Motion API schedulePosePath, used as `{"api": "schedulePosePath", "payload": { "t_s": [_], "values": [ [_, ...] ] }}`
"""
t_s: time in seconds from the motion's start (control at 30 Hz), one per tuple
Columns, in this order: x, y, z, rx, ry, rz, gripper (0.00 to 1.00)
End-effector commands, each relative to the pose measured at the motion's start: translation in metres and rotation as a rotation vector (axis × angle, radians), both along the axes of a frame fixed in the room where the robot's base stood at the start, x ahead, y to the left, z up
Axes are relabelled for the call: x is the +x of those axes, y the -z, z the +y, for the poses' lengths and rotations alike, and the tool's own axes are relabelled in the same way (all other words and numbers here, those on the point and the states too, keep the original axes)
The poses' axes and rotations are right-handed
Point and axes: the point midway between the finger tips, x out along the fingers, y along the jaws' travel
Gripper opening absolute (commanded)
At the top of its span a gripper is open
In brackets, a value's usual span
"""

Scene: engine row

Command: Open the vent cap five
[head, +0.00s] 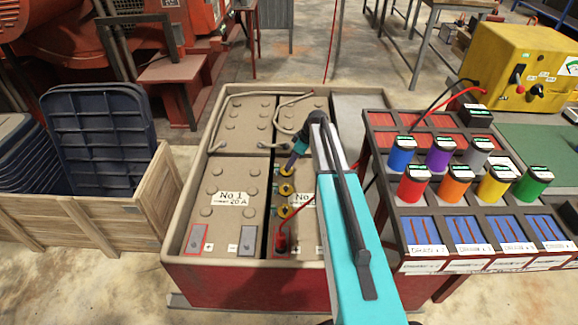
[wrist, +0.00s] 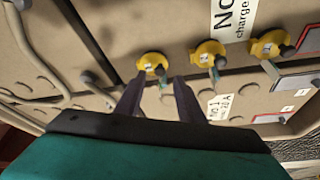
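Three yellow vent caps stand in a row on the right-hand battery block; the far one (head: 287,170), middle one (head: 286,190) and near one (head: 284,211) show in the head view. The wrist view shows them as left (wrist: 152,63), middle (wrist: 208,53) and right (wrist: 270,45). Their small labels are too small to read, so I cannot tell which is five. My gripper (wrist: 158,80) is open and empty, its dark fingers apart, with the left cap just beyond the tips. In the head view my gripper (head: 291,164) is at the far cap; contact is unclear.
The batteries sit in a red-sided case (head: 240,285). A red clip (head: 282,241) with a red cable is near its front. A rack (head: 452,205) of coloured cans stands to the right, a wooden crate (head: 150,205) to the left. Grey cables (head: 225,118) cross the far batteries.

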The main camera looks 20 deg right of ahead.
Motion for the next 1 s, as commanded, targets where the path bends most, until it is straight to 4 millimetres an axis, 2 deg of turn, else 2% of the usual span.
{"api": "schedulePosePath", "payload": {
  "t_s": [0.1, 0.3, 0.7, 0.9, 1.0],
  "values": [
    [0.005, 0.016, 0.005, 0.0, -0.001, 0.0, 0.35],
    [0.01, 0.03, 0.01, 0.0, -0.001, 0.0, 0.35],
    [0.011, 0.035, 0.012, -0.001, -0.002, -0.001, 0.35],
    [0.011, 0.035, 0.012, -0.001, -0.002, -0.001, 0.02],
    [0.011, 0.035, 0.012, 0.0, -0.002, 0.0, 0.0]
  ]
}}
